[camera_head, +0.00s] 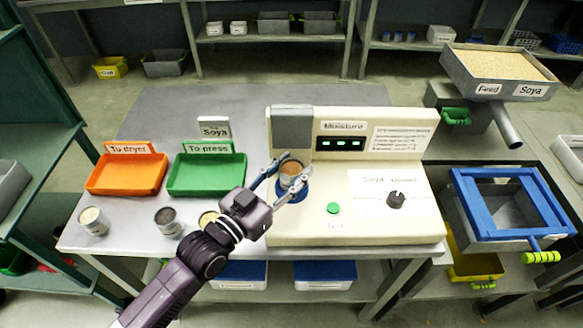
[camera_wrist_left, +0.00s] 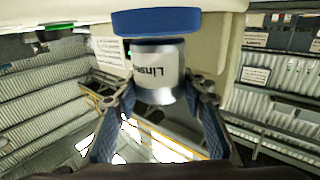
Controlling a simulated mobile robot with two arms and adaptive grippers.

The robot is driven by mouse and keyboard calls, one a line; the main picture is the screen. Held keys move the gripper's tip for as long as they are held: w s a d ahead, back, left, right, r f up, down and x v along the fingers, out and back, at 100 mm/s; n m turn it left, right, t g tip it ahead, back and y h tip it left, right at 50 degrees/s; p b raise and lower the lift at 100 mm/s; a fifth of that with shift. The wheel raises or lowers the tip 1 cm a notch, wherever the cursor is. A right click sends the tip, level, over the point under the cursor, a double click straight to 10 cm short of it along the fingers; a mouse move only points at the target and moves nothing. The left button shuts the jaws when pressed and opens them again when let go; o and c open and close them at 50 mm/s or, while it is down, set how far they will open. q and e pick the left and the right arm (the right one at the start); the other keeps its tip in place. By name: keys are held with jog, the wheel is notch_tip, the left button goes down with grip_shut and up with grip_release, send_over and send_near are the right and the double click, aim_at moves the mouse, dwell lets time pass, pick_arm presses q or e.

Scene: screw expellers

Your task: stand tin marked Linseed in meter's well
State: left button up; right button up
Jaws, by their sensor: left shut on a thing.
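The tin marked Linseed (camera_head: 292,171) is a small metal tin with brown contents, held upright over the meter's blue-ringed well (camera_head: 296,195). In the left wrist view the tin (camera_wrist_left: 160,72) shows upside down, its label reading "Linse", close to the blue ring (camera_wrist_left: 155,22). Whether its base touches the ring or is slightly above it, I cannot tell. My left gripper (camera_head: 283,181) is shut on the tin, one finger on each side; its fingers also show in the left wrist view (camera_wrist_left: 158,95). The cream moisture meter (camera_head: 350,222) stands on the table. My right gripper is not in view.
Other tins, one pale (camera_head: 92,221), one dark (camera_head: 167,221) and one partly hidden by my arm (camera_head: 208,218), stand at the table's front left. An orange tray (camera_head: 127,176) and a green tray (camera_head: 206,176) lie behind them. A green button (camera_head: 333,208) and dark knob (camera_head: 396,199) are right of the well.

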pick_arm(q)
jog(key=shift+f, duration=0.5)
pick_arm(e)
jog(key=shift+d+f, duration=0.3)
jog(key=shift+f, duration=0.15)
pick_arm(q)
jog(key=shift+r+p, duration=0.1)
jog(key=shift+p, duration=0.2)
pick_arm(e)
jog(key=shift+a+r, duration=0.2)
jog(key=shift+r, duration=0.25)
pick_arm(q)
jog(key=shift+f+b, duration=0.4)
jog(key=shift+f, duration=0.2)
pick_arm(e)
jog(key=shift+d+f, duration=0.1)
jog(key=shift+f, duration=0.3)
pick_arm(q)
jog(key=o, duration=0.9)
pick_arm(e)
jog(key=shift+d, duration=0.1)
pick_arm(q)
jog(key=p+v, duration=0.3)
jog(key=v, duration=0.8)
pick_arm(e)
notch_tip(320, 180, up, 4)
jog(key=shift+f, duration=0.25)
